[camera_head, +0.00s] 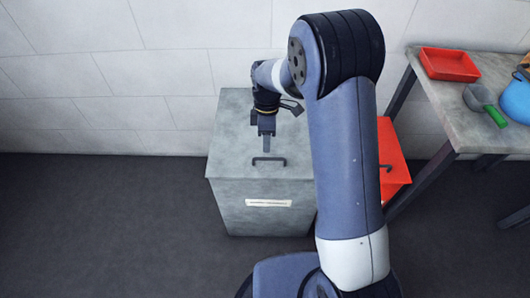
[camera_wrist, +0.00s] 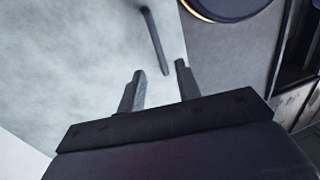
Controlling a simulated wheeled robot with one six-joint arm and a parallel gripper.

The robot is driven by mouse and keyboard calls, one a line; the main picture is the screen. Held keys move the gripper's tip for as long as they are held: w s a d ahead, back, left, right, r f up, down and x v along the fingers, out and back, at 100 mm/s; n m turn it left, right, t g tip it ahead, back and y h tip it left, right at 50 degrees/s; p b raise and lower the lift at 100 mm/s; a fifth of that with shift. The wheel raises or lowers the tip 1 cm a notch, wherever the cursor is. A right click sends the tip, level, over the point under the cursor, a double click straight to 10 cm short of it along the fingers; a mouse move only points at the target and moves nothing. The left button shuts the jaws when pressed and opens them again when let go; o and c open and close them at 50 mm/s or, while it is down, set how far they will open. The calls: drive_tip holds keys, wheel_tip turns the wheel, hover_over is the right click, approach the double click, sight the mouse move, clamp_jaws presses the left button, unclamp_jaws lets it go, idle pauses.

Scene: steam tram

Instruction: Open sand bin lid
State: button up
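A grey bin (camera_head: 232,205) stands against the wall, its flat grey lid (camera_head: 228,150) lying shut on top. I take it for the sand bin, but its white label (camera_head: 268,203) is too small to read. A dark bar handle (camera_head: 268,160) is on the lid near the front edge; it also shows in the wrist view (camera_wrist: 155,40). My gripper (camera_head: 267,146) points down over the lid, just behind the handle in the head view. In the wrist view my gripper (camera_wrist: 160,80) has its fingers apart, nothing between them, and the handle lies just beyond the tips.
A red bin (camera_head: 393,150) with a dark handle (camera_head: 386,167) stands to the right, partly hidden by my arm. A table (camera_head: 440,105) at the right holds a red tray (camera_head: 449,65), a green-handled scoop (camera_head: 486,103) and a blue object (camera_head: 517,100). The floor at the left is clear.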

drive_tip(key=f, duration=0.2)
drive_tip(key=s+f, duration=0.1)
drive_tip(key=f, duration=0.2)
drive_tip(key=shift+f, duration=0.15)
drive_tip(key=shift+c, duration=0.5)
clamp_jaws()
